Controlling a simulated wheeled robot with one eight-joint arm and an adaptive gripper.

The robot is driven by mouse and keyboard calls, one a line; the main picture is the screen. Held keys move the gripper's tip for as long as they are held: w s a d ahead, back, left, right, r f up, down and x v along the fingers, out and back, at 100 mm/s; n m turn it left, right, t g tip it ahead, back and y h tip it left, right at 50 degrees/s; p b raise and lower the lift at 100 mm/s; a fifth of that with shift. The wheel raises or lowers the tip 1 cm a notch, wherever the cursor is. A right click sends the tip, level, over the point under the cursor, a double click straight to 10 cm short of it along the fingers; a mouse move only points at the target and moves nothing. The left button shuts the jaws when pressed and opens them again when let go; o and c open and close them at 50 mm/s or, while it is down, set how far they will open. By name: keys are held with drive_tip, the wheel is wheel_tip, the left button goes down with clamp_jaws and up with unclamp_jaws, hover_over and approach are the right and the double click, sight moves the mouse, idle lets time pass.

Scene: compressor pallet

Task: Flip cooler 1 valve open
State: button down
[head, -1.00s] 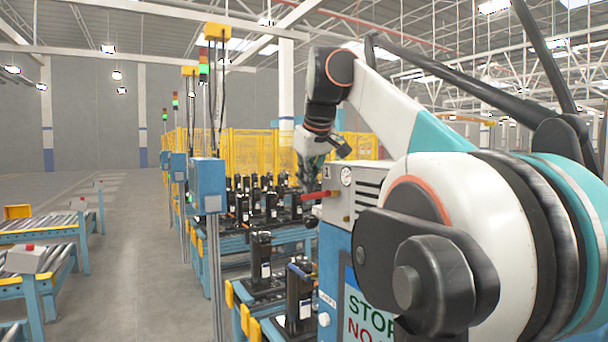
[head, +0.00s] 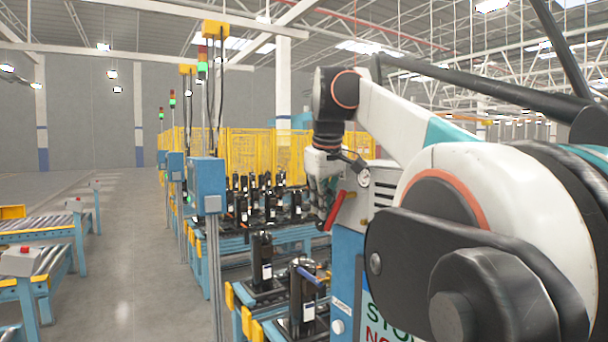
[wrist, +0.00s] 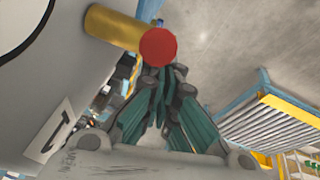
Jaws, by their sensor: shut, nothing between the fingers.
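The cooler 1 valve has a red handle (head: 335,210) on the side of the white and blue cabinet, slanting steeply down in the head view. In the wrist view the red handle (wrist: 158,47) shows as a round red end by a brass fitting (wrist: 112,27). A label "1" (wrist: 58,130) is on the panel near it. My gripper (head: 320,196) is just left of the handle in the head view. In the wrist view my gripper (wrist: 165,92) has its green-padded fingers together and empty, close to the red end. I cannot tell whether they touch.
A pressure gauge (head: 363,177) sits on the cabinet (head: 346,262) near the valve. Black compressor units (head: 262,258) stand on pallets below and behind. A blue control box (head: 207,186) on a post stands left. A roller conveyor (head: 38,230) lies far left, with open floor between.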

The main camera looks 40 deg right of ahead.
sight(326, 225)
drive_tip(key=f+g, duration=0.1)
drive_tip(key=s+f+g, duration=0.1)
drive_tip(key=shift+s+a+f+y, duration=0.15)
drive_tip(key=shift+s+f+y, duration=0.15)
drive_tip(key=shift+f, duration=0.05)
idle(0.9)
drive_tip(key=shift+w, duration=0.1)
idle(1.4)
